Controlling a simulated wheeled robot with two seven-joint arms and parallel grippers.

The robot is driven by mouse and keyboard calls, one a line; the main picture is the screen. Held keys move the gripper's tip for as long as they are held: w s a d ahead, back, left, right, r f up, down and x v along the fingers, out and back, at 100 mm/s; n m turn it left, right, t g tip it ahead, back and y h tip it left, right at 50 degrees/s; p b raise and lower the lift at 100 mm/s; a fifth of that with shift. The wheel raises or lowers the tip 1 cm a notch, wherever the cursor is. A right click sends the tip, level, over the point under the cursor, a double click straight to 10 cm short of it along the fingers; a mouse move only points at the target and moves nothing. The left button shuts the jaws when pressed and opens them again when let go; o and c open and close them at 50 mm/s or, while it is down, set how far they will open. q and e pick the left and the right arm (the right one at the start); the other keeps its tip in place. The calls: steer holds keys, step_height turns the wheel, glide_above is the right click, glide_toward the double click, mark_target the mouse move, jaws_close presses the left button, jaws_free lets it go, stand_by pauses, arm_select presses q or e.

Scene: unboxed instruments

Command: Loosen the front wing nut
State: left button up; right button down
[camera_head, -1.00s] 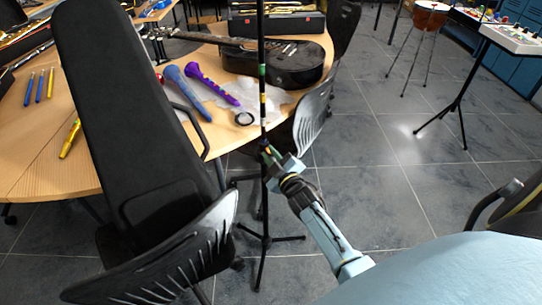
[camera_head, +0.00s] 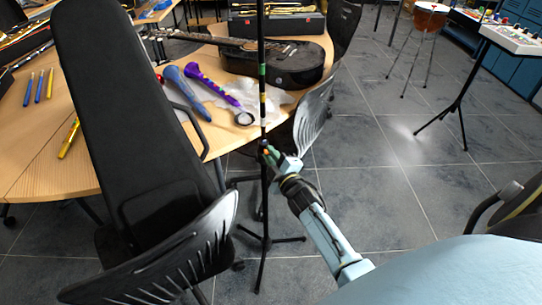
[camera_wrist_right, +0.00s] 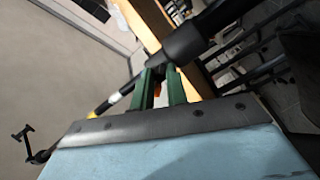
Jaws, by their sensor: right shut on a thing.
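A thin black stand (camera_head: 262,190) rises upright on tripod legs in front of the table in the head view. My right gripper (camera_head: 268,151) reaches it from the right, at the dark collar partway up the pole. In the right wrist view, the green fingers of my right gripper (camera_wrist_right: 161,80) are shut at the stand's thick black collar (camera_wrist_right: 186,43). A small orange piece (camera_wrist_right: 157,90), apparently the wing nut, shows between them; most of it is hidden by the fingers. My left gripper is not in view.
A black chair (camera_head: 165,250) bearing a long black case (camera_head: 125,110) stands close on the left.

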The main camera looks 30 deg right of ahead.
steer(key=shift+f, duration=0.1)
steer(key=c, duration=1.3)
jaws_free()
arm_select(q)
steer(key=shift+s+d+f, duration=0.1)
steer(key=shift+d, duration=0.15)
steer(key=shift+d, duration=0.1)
arm_select(e)
steer(key=shift+s, duration=0.1)
arm_select(q)
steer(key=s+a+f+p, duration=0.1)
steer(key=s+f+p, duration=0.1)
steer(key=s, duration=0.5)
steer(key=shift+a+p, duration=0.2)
steer(key=shift+p, duration=0.1)
arm_select(e)
steer(key=s, duration=0.4)
steer(key=s+a, duration=0.1)
steer(key=s, duration=0.8)
steer(key=shift+a, duration=0.25)
